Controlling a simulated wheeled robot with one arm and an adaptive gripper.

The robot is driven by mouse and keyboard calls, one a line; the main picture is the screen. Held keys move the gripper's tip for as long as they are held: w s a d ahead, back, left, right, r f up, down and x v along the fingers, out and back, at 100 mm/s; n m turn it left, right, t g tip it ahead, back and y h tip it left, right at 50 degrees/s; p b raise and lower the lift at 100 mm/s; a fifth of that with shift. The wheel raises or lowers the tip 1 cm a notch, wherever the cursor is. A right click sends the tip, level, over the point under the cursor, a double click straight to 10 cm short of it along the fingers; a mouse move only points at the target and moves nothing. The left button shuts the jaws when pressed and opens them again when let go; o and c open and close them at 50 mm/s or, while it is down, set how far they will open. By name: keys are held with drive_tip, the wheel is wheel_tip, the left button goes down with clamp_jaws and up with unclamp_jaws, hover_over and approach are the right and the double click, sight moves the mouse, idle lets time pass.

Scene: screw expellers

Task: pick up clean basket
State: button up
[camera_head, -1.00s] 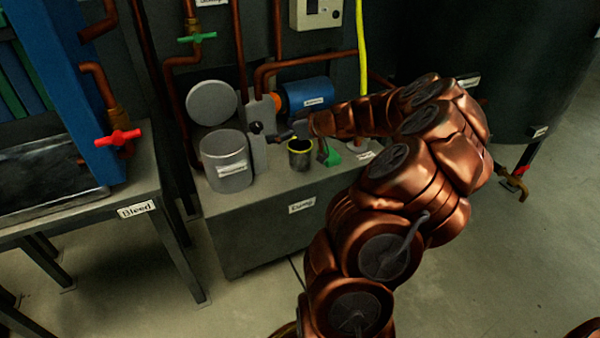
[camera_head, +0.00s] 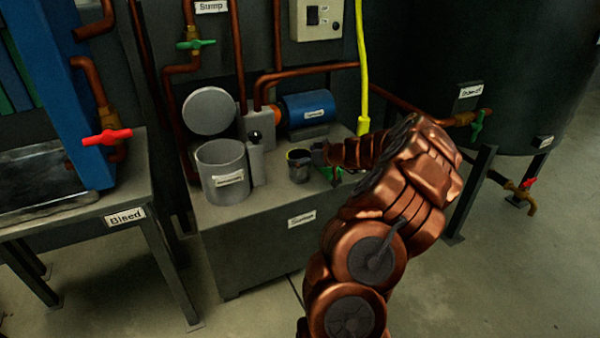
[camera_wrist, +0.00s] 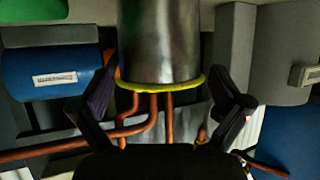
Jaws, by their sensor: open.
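The basket (camera_head: 298,172) is a small dark metal cup with a yellow rim. It stands upright on the grey bench, right of the large open grey canister (camera_head: 222,172). My gripper (camera_head: 316,153) is at the basket's right side, near its rim. In the wrist view, which looks upside down, the basket (camera_wrist: 160,42) shows as a shiny cylinder with its yellow rim downward in the picture. My gripper (camera_wrist: 163,108) is open there, one finger on each side of the rim, with gaps visible. Whether the fingers touch it I cannot tell.
A round grey lid (camera_head: 209,111) is raised behind the canister. A blue motor (camera_head: 306,110) and copper pipes (camera_head: 300,70) stand behind the basket. A green object (camera_head: 330,174) lies close to my gripper. A yellow hose (camera_head: 363,70) hangs at the right.

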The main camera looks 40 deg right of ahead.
drive_tip(key=shift+w+f, duration=0.2)
drive_tip(key=shift+w, duration=0.45)
drive_tip(key=shift+c, duration=0.2)
drive_tip(key=c, duration=1.2)
drive_tip(key=shift+o, duration=0.2)
drive_tip(key=shift+r+p, duration=0.3)
drive_tip(key=shift+r, duration=0.25)
drive_tip(key=s+a+r+p, duration=0.3)
drive_tip(key=s+a+p, duration=0.1)
drive_tip(key=s+a, duration=0.6)
drive_tip(key=shift+s+a+r, duration=0.25)
drive_tip(key=shift+s+r, duration=0.15)
drive_tip(key=shift+s, duration=0.65)
